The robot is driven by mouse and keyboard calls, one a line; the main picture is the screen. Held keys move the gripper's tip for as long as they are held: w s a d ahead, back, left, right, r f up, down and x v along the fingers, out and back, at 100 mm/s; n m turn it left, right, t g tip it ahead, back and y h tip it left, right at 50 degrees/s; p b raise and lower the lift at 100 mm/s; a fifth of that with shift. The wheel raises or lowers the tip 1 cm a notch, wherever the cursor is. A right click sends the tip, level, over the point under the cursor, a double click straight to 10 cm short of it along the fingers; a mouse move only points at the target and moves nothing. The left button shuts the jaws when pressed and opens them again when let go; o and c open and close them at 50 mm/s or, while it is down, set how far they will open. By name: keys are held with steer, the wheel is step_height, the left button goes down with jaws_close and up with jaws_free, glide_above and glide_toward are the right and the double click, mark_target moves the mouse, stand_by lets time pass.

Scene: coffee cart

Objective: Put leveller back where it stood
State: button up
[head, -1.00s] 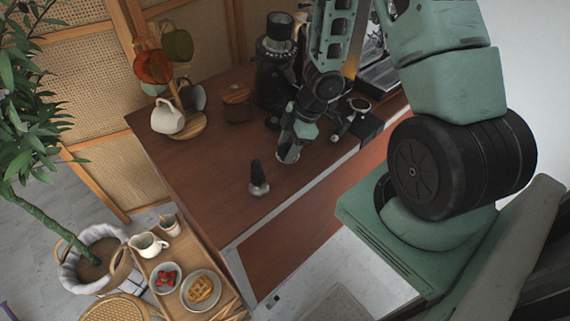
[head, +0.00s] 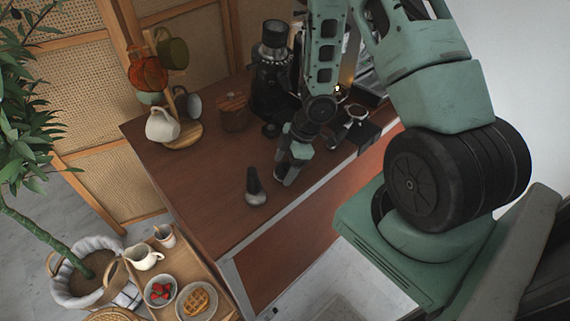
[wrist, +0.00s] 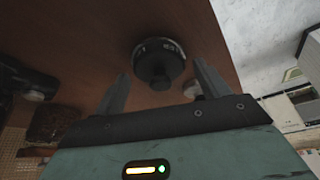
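The leveller (head: 254,189), a small piece with a black handle and a round metal base, stands on the brown cart top near its front edge. In the wrist view it shows as a dark round body (wrist: 158,60) with a knob, beyond and between the fingers. My gripper (head: 285,178) is beside it, just to its right in the head view. In the wrist view my gripper (wrist: 163,88) has its two fingers spread wide, with nothing held between them.
A mug stand with a white mug (head: 162,126), a wooden canister (head: 233,113) and a black grinder (head: 272,80) stand at the back. A portafilter (head: 352,115) lies right of my arm. A tray with a waffle plate (head: 197,301) stands left.

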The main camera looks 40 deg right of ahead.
steer(key=p+v, duration=0.5)
steer(key=v, duration=0.7)
steer(key=w+a+r+m+t+h, duration=0.2)
steer(key=w+a+r+h, duration=0.1)
steer(key=w+a+r, duration=0.35)
steer(key=s+a+r+m+g+h, duration=0.1)
steer(key=s+a+r, duration=0.35)
steer(key=a, duration=0.25)
steer(key=s+a+r+m, duration=0.1)
steer(key=s+a+r, duration=0.35)
steer(key=a, duration=0.25)
steer(key=s+a+r+g, duration=0.1)
steer(key=s+a, duration=0.2)
steer(key=s, duration=0.3)
steer(key=s+a+r+m+g, duration=0.1)
steer(key=s+a+r+g, duration=0.1)
steer(key=s, duration=0.5)
steer(key=shift+a, duration=0.75)
steer(key=shift+s, duration=0.15)
